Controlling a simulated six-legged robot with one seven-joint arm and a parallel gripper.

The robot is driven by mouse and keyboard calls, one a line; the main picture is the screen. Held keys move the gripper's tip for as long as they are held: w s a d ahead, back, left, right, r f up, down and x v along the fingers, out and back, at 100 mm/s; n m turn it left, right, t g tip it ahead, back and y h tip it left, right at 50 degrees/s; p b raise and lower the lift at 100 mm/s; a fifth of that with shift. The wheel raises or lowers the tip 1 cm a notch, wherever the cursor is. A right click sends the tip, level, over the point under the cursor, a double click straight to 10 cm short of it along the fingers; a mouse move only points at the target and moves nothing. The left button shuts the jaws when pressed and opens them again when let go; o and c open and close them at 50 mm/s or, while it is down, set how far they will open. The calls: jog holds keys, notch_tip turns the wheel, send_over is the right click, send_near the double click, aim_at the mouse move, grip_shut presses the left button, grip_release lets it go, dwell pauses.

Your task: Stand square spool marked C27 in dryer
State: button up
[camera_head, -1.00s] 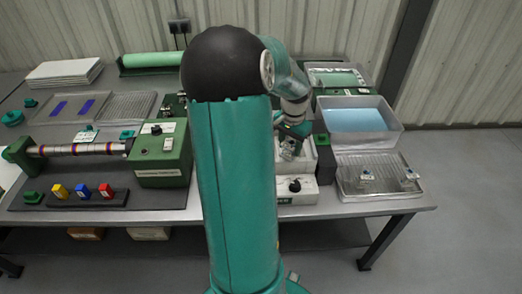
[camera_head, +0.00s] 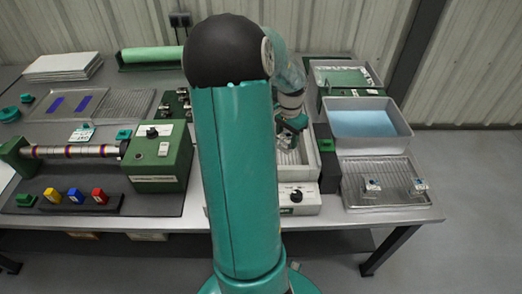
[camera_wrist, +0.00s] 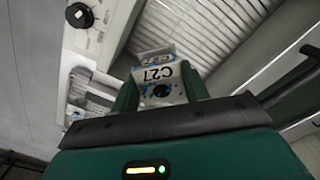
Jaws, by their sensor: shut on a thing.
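The square spool marked C27 (camera_wrist: 163,84) is a white block with blue patches and a dark round hole. My gripper (camera_wrist: 160,92) is shut on it, one green finger on each side. In the head view my gripper (camera_head: 291,128) is over the dryer (camera_head: 312,150), a white open box with a ribbed floor and a front panel with a black knob (camera_head: 297,196). The ribbed floor shows behind the spool in the wrist view. I cannot tell whether the spool touches the floor. My arm hides the dryer's left part.
A clear ribbed tray (camera_head: 385,200) at the right holds two small spools (camera_head: 372,186). A blue-filled bin (camera_head: 365,125) stands behind it. A green machine (camera_head: 160,160) stands at the left.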

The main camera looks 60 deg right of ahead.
jog(key=w+f, duration=0.2)
jog(key=w, duration=0.1)
jog(key=w+f, duration=0.5)
jog(key=shift+w+d, duration=0.35)
jog(key=shift+w+d+f, duration=0.15)
jog(key=shift+w+f, duration=0.2)
jog(key=shift+f, duration=0.1)
jog(key=shift+w+f, duration=0.15)
jog(key=shift+f, duration=0.75)
jog(key=shift+w+f, duration=0.1)
jog(key=shift+f, duration=0.75)
jog(key=shift+f, duration=0.1)
jog(key=o, duration=1.2)
notch_tip(320, 180, up, 12)
jog(key=shift+r, duration=0.15)
